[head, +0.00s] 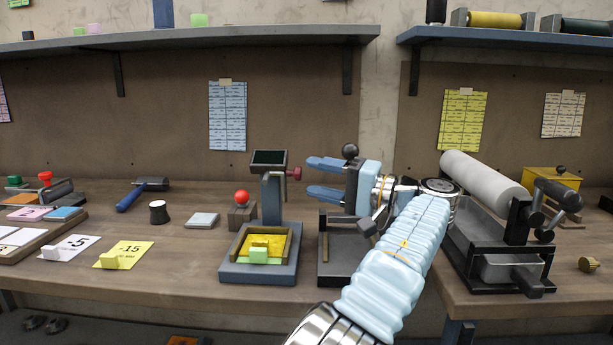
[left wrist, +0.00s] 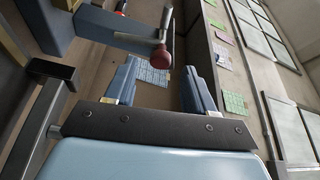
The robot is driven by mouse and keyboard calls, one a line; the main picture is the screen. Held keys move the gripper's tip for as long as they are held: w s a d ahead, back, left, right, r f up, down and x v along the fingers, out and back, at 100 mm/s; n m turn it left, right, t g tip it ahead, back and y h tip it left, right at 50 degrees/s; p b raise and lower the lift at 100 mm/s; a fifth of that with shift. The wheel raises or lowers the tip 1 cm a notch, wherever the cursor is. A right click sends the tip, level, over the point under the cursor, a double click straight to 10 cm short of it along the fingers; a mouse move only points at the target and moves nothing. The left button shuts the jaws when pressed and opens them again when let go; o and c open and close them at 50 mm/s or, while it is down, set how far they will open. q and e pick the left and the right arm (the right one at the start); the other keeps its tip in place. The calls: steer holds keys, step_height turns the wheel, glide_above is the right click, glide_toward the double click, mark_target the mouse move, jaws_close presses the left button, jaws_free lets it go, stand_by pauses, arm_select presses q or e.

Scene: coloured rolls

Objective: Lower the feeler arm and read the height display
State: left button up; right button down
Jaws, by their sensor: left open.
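The height gauge has a blue-grey base (head: 257,272) and an upright post (head: 271,205). Its display (head: 268,157) is a dark screen on top, with no figures I can make out. A short lever with a dark red knob (head: 294,173) sticks out at the post's right; it also shows in the left wrist view (left wrist: 160,57). In the wrist view the knob appears between the fingers, with no contact visible.
A red ball (head: 241,197) on a grey block stands left of the gauge. A dark stand (head: 345,262) is under my gripper. A roller machine with a white roll (head: 480,178) stands at the right. Number cards (head: 125,255) lie at the left. Shelves run above.

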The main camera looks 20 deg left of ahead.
mark_target(282, 190)
arm_select(q)
steer(key=shift+w+a+r, duration=0.1)
steer(key=shift+w+a, duration=0.1)
steer(key=shift+a, duration=1.45)
jaws_close()
